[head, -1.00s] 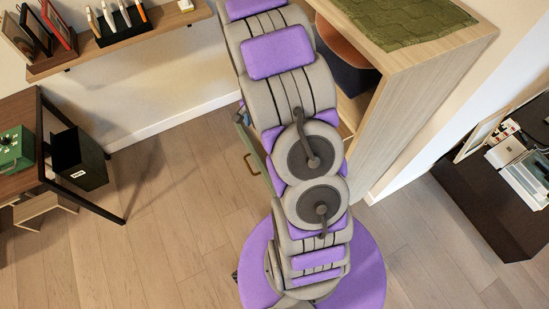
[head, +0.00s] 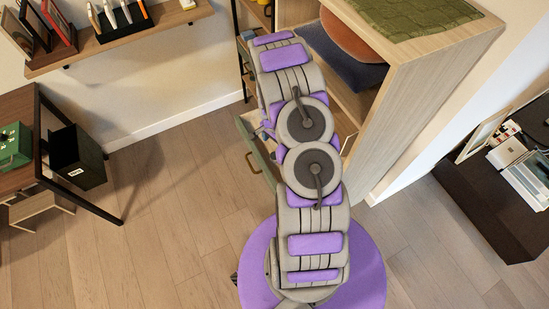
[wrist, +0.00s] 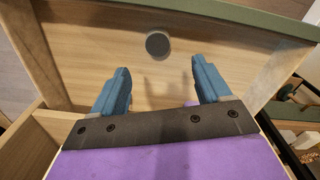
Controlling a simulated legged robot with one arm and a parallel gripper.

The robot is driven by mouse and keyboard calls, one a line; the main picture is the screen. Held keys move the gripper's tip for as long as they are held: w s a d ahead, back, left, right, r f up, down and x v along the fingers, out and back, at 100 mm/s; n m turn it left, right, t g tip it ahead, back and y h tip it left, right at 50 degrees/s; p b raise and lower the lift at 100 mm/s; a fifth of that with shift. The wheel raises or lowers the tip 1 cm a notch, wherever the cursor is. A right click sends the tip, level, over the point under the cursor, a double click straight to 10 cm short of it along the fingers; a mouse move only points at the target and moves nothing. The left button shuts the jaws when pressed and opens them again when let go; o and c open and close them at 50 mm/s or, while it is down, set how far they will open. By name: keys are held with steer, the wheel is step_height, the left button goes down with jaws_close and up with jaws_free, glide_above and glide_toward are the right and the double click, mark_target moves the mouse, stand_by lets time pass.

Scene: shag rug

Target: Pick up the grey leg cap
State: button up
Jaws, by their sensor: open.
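The grey leg cap (wrist: 158,45) is a small dark grey disc in the wrist view. It lies on a light wooden surface with raised sides, which looks like the inside of an open drawer. My gripper (wrist: 162,82) is open, with its two blue fingers apart and nothing between them. The fingers point toward the cap, which sits beyond the tips and roughly midway between them. In the head view my arm hides the gripper, and the cap does not show.
A tall wooden cabinet (head: 392,135) stands beside my arm, with a green-fronted drawer (head: 256,150) pulled out on its left. The drawer's green edge (wrist: 215,18) crosses the top of the wrist view. A desk stands at left, and a dark low cabinet (head: 500,215) at right. The floor (head: 150,240) is clear.

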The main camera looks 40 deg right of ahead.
step_height(320, 180, down, 5)
steer(key=shift+d+b, duration=0.1)
steer(key=shift+b, duration=0.4)
steer(key=shift+d+f, duration=0.25)
steer(key=shift+f, duration=0.2)
steer(key=f+b, duration=0.1)
steer(key=f, duration=0.1)
steer(key=a+f+b, duration=0.1)
steer(key=f, duration=0.1)
steer(key=shift+s+f, duration=0.2)
steer(key=shift+f, duration=0.2)
steer(key=shift+d, duration=0.15)
steer(key=shift+c, duration=0.3)
steer(key=c, duration=1)
steer(key=shift+r, duration=0.1)
